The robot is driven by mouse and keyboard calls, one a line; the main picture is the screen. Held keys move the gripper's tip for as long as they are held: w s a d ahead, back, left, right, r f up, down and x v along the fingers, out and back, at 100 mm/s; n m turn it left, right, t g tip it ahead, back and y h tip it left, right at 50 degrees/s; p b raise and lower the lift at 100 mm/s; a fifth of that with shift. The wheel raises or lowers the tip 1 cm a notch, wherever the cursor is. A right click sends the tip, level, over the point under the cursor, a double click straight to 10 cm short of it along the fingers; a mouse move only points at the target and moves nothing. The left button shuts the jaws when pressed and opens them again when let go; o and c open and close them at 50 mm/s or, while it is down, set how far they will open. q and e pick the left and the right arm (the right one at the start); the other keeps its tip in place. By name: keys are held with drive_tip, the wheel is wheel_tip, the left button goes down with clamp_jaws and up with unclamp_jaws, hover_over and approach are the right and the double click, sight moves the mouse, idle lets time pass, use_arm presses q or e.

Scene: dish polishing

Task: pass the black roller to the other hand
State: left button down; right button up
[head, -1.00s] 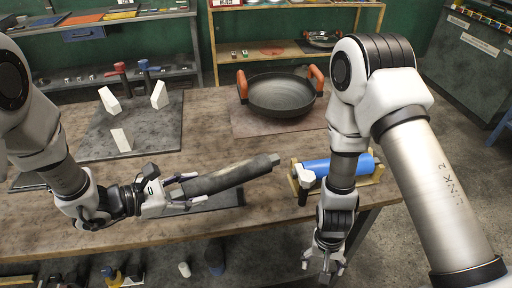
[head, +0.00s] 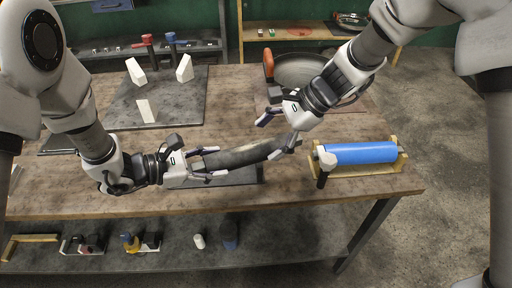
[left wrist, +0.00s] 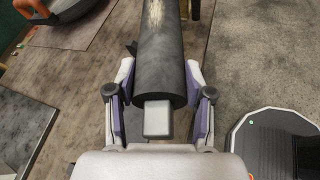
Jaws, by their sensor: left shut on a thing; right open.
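The black roller (head: 240,157) is a dark grey-black cylinder held level above the workbench in the head view. My left gripper (head: 208,164) is shut on its left end. The left wrist view shows the roller (left wrist: 158,65) with its light square end stub between the fingers of my left gripper (left wrist: 157,112). My right gripper (head: 276,130) is open at the roller's right end, reaching down from the upper right. Its fingers partly hide that end, and I cannot tell whether they touch it.
A blue roller (head: 360,153) lies in a wooden cradle (head: 402,158) at the bench's right. A dark pan (head: 300,70) with orange handles stands behind my right gripper. White blocks (head: 135,71) stand on a dark mat (head: 181,110) at the back left.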

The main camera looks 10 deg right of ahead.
sight(256, 149)
use_arm(q)
drive_tip(key=shift+w, duration=0.1)
use_arm(e)
drive_tip(key=x, duration=0.7)
drive_tip(key=shift+f, duration=0.1)
clamp_jaws()
use_arm(q)
drive_tip(key=shift+c, duration=1.8)
unclamp_jaws()
